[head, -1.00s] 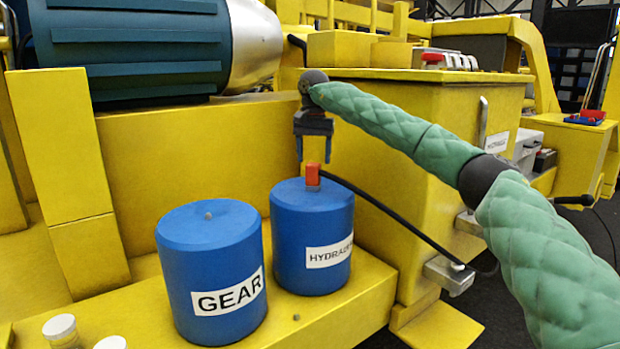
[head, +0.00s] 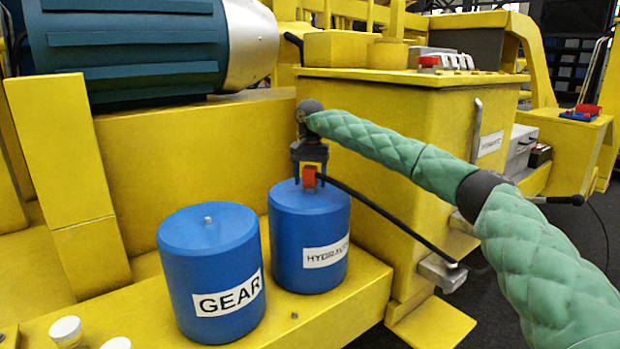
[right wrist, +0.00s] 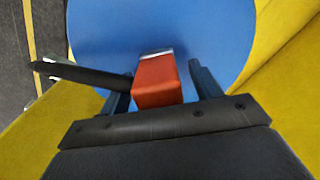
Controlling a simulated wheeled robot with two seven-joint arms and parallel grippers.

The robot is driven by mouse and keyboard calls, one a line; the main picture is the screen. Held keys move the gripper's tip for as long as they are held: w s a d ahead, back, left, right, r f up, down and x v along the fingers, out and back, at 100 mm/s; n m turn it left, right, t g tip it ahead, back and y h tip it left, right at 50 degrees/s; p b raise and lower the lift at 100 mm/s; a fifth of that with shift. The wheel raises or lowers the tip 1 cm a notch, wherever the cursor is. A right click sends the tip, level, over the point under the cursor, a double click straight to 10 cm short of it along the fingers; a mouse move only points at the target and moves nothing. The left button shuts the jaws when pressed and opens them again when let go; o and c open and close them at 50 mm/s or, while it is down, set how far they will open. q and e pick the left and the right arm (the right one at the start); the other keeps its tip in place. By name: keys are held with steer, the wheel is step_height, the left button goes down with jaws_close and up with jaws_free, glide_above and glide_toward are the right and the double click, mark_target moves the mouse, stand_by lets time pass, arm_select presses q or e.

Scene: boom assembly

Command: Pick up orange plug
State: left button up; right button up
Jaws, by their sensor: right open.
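The orange plug (head: 309,177) stands on top of the blue cylinder labelled HYDRAULIC (head: 311,230), with a black cable (head: 375,209) running from it to the right. My right gripper (head: 310,180) has come down over the plug from above. In the right wrist view the plug (right wrist: 157,82) sits between the two open fingers (right wrist: 162,88), with a gap on its right side; the left finger is partly hidden behind the cable. My left gripper is not in view.
A blue cylinder labelled GEAR (head: 210,275) stands to the left on the same yellow ledge (head: 295,320). A yellow box (head: 400,130) rises behind and right of the plug. White-capped items (head: 66,332) are at the lower left.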

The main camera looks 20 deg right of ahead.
steer(key=shift+f, duration=0.25)
steer(key=shift+s, duration=0.1)
steer(key=c, duration=1.3)
steer(key=shift+c, duration=0.4)
steer(key=shift+r, duration=0.15)
